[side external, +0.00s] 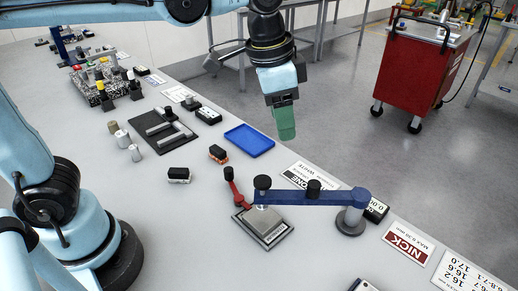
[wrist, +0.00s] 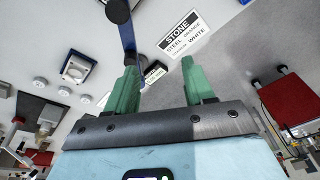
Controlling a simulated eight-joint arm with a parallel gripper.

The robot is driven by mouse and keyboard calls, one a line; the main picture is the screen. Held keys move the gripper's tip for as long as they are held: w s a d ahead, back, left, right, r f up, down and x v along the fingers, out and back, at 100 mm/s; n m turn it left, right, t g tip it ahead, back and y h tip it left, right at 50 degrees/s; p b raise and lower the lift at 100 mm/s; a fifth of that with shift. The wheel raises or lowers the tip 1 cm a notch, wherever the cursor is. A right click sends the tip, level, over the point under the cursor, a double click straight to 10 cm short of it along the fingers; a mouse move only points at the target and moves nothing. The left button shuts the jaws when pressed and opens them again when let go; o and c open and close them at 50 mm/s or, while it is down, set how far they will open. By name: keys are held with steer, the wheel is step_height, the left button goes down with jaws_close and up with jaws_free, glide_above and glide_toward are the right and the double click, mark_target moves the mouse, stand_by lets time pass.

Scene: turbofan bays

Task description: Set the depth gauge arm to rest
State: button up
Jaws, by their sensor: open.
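The blue arm (side external: 290,197), which looks like the depth gauge arm, reaches left from a grey round post (side external: 352,218). It carries a black knob (side external: 314,187) midway and a black cap at its left end, over a grey block on a plate (side external: 265,228). In the wrist view part of the blue arm (wrist: 127,35) shows at the top, its far end cut off. My gripper (side external: 285,128) hangs above the bench's far edge, behind and above the arm, apart from it. Its green fingers (wrist: 163,82) are spread with nothing between them.
A red lever (side external: 236,192) with a black knob stands left of the block. A small readout (side external: 376,210) sits beside the post. A blue tray (side external: 249,140), small black blocks and printed labels (side external: 408,243) lie around. A red cart (side external: 422,70) stands on the floor beyond.

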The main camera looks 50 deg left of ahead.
mark_target(315, 184)
steer(key=w+d+m+g, duration=0.15)
steer(key=d+m, duration=0.25)
steer(key=d, duration=0.4)
steer(key=shift+g+y, duration=0.35)
steer(key=shift+y, duration=0.05)
step_height(315, 184, down, 11)
steer(key=shift+s+f, duration=0.1)
steer(key=shift+s, duration=0.05)
steer(key=shift+c, duration=0.2)
jaws_close()
